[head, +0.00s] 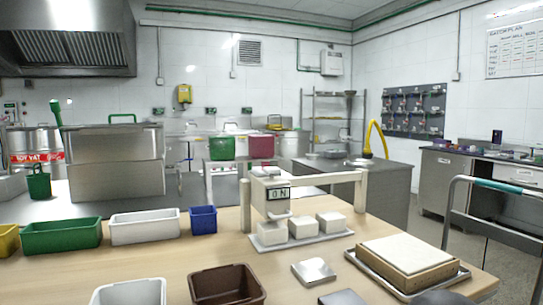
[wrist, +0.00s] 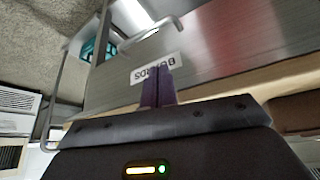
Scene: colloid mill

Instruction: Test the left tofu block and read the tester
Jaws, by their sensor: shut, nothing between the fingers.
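Three pale tofu blocks stand in a row on a light tray (head: 318,239) on the wooden table. The left tofu block (head: 271,233) is nearest the tester's head; the middle block (head: 302,227) and right block (head: 331,222) are beside it. The tester (head: 270,182) is a white unit on a pale beam frame, above the left block. I cannot tell if its lower end touches the block. Its small display (head: 278,193) seems to read "0N". My gripper (wrist: 158,86), with purple fingers, is shut and empty in the wrist view, away from the blocks.
Green (head: 62,237), white (head: 145,227) and blue (head: 203,219) bins line the table's left. White (head: 130,293) and brown (head: 227,286) bins stand in front. A tray with a pale slab (head: 409,255) is at right. A steel surface with a "BOARDS" label (wrist: 158,69) is near my fingers.

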